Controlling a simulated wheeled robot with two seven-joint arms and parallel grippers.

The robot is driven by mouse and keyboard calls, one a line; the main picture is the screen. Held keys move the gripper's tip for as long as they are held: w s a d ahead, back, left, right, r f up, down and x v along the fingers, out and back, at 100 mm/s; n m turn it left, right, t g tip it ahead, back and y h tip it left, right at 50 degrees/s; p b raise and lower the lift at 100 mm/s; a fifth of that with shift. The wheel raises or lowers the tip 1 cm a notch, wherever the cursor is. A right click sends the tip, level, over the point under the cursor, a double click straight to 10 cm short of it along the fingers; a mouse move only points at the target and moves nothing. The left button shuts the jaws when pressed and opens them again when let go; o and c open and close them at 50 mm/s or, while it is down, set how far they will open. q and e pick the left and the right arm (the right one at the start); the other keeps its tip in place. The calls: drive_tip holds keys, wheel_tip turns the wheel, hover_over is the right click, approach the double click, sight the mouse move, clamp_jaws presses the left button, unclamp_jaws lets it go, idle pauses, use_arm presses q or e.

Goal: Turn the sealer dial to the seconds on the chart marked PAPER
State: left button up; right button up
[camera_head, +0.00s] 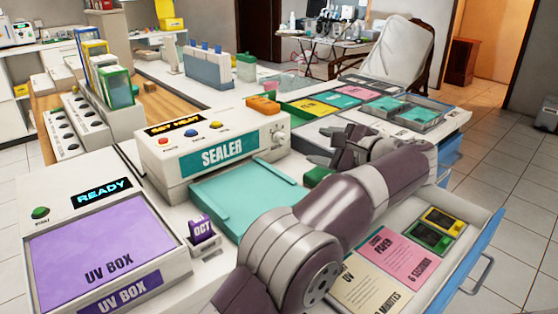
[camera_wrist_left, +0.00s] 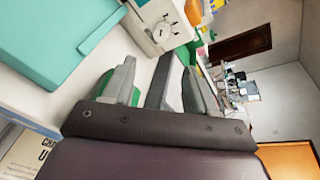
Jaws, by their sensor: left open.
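The white sealer (camera_head: 160,157) stands on the counter with a teal SEALER label, coloured buttons and an amber-lit display. Its round dial (camera_head: 279,136) is on the right end of the front; it also shows in the left wrist view (camera_wrist_left: 163,31), but its setting is too small to read. A pink chart card (camera_head: 396,258) in the open drawer reads PAPER, 6 SECONDS. My left gripper (camera_head: 328,143) is open and empty, to the right of the dial and apart from it. In the left wrist view the dial lies beyond the fingers (camera_wrist_left: 160,75). My right gripper is not in view.
A teal tray (camera_head: 245,195) lies before the sealer. The UV box (camera_head: 105,245) and a purple OCT block (camera_head: 202,229) are at left. A cream UV card (camera_head: 362,288) lies beside the pink one.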

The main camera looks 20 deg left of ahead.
sight(284, 138)
use_arm(q)
drive_tip(key=x, duration=1.2)
drive_tip(key=shift+s+a+r, duration=0.1)
drive_tip(key=shift+a+r, duration=0.05)
drive_tip(key=shift+r, duration=0.05)
drive_tip(key=c, duration=1)
